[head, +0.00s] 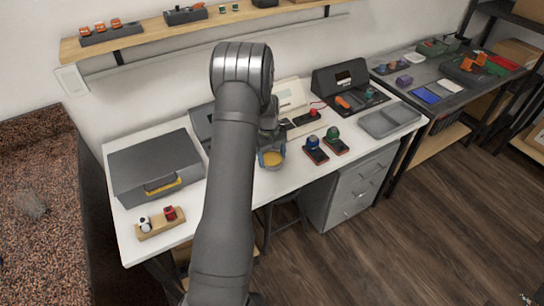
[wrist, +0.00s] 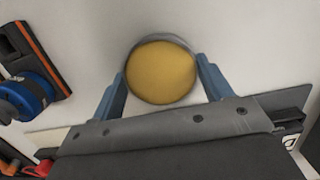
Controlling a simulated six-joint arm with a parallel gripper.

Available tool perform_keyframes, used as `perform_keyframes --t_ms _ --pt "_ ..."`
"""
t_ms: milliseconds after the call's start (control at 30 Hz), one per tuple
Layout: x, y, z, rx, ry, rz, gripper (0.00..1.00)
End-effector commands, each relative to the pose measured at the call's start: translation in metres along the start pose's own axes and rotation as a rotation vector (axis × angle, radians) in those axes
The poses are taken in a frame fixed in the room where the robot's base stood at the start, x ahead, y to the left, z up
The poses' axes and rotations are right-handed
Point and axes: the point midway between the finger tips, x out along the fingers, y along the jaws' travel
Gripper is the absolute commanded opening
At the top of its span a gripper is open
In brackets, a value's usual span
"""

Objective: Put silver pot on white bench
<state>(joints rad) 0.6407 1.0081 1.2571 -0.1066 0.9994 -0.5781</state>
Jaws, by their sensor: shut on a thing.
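The silver pot (wrist: 161,72) is a round silver-rimmed vessel with a yellow-orange top or content. It also shows in the head view (head: 271,159), near the front edge of the white bench (head: 285,180). My gripper (wrist: 163,82) has its blue fingers on both sides of the pot, shut on it. In the head view my gripper (head: 271,152) is at the far end of my arm, over the bench. Bare white surface lies around the pot in the wrist view. I cannot tell whether the pot touches the bench.
A grey toolbox (head: 155,168) and a wooden block holder (head: 160,223) are at the bench's left. A blue-knobbed device (head: 315,150) and a green-knobbed device (head: 335,141) stand right of the pot. A grey tray (head: 388,119) lies at the right end. A dark table (head: 440,85) stands farther right.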

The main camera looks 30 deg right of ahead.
Motion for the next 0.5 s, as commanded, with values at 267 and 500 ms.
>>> perform_keyframes --t_ms 267,500 --pt "0.0029 0.0000 -0.0003 0.000 0.000 0.000 0.82" --pt "0.0028 0.0000 -0.0002 0.000 -0.001 0.000 0.94"
